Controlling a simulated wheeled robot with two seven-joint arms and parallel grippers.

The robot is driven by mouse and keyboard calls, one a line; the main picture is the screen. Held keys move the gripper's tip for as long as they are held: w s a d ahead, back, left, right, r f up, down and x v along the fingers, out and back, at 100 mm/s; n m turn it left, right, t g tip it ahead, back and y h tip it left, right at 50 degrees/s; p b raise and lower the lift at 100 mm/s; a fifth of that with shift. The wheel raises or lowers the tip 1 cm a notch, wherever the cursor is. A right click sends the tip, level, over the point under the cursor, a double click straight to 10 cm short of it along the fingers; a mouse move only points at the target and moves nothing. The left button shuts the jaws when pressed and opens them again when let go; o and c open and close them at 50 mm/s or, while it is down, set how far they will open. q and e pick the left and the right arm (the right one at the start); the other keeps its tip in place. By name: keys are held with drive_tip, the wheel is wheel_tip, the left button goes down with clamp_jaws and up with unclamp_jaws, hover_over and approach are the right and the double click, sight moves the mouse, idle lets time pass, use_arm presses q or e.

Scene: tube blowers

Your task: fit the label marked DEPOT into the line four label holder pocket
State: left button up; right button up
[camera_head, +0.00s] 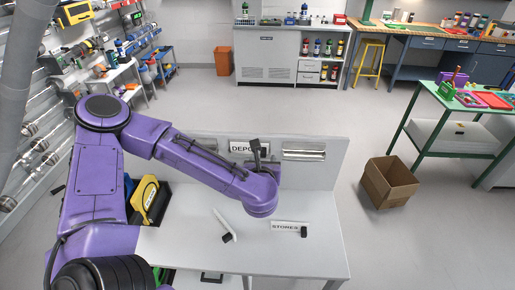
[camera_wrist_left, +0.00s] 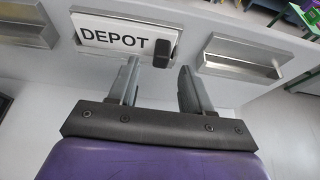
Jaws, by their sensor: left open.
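The white DEPOT label (camera_wrist_left: 112,35) sits in the middle metal holder pocket (camera_wrist_left: 98,51) on the grey back panel, and a black tab stands out at its right end. It also shows in the head view (camera_head: 240,147), partly behind my arm. My left gripper (camera_wrist_left: 160,72) is open and empty. Its fingers point at the panel just below the label's tab, apart from it. In the head view it is mostly hidden by my purple arm. No line number is readable on the pockets. My right gripper is not in view.
An empty pocket (camera_wrist_left: 243,54) is right of the label and another holder (camera_wrist_left: 20,22) is left of it. A STORES label (camera_head: 290,228) and another white label (camera_head: 224,224), its text unreadable, lie on the grey table (camera_head: 255,257). A cardboard box (camera_head: 389,183) stands on the floor.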

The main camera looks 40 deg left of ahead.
use_arm(q)
drive_tip(key=shift+w+a+f, duration=0.15)
drive_tip(key=shift+w+a, duration=0.2)
drive_tip(key=shift+w, duration=0.05)
drive_tip(key=shift+w+f, duration=0.2)
drive_tip(key=shift+w, duration=0.3)
drive_tip(key=shift+s+a+r, duration=0.1)
drive_tip(key=shift+s+r, duration=0.05)
drive_tip(key=shift+s, duration=0.2)
clamp_jaws()
drive_tip(key=shift+w, duration=0.1)
